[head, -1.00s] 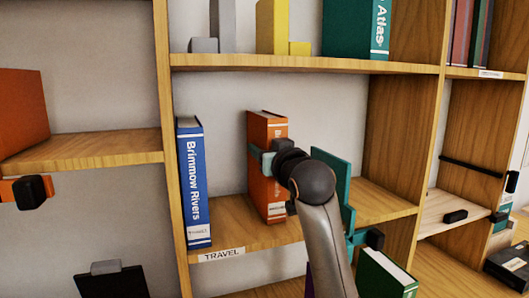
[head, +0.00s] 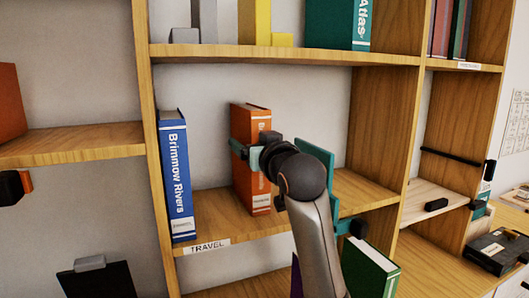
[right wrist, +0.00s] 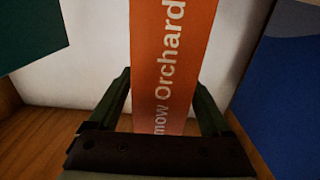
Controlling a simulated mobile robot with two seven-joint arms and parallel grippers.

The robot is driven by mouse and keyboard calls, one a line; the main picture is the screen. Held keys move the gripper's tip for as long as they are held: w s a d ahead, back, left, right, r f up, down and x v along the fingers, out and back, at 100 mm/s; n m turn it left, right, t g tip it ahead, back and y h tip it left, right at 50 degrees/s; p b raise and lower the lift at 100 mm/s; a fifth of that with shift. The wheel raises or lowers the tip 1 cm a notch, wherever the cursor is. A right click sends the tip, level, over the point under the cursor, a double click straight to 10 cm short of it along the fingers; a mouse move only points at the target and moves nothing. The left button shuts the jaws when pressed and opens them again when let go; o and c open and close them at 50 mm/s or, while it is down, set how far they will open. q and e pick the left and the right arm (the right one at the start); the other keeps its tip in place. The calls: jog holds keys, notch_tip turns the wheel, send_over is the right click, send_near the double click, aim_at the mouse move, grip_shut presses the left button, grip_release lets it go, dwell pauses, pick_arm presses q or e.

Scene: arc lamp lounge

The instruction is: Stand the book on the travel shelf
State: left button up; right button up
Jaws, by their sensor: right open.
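The orange book (head: 247,180) stands upright on the travel shelf (head: 222,226), with its spine facing out. Its spine, reading part of "mow Orchard", also shows in the right wrist view (right wrist: 170,60). My right gripper (head: 254,150) is open at the book's spine, one finger on each side of it; the right wrist view shows the same fingers (right wrist: 163,85). My wrist hides part of the spine. The blue book (head: 175,175) "Brimmow Rivers" stands at the shelf's left end, apart from the orange one. My left gripper is out of view.
A green book (head: 368,268) is below the shelf at the right. The shelf above holds a yellow block (head: 254,22) and a teal atlas (head: 335,24). There is clear shelf between the blue and orange books.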

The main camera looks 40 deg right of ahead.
jog(key=v, duration=1)
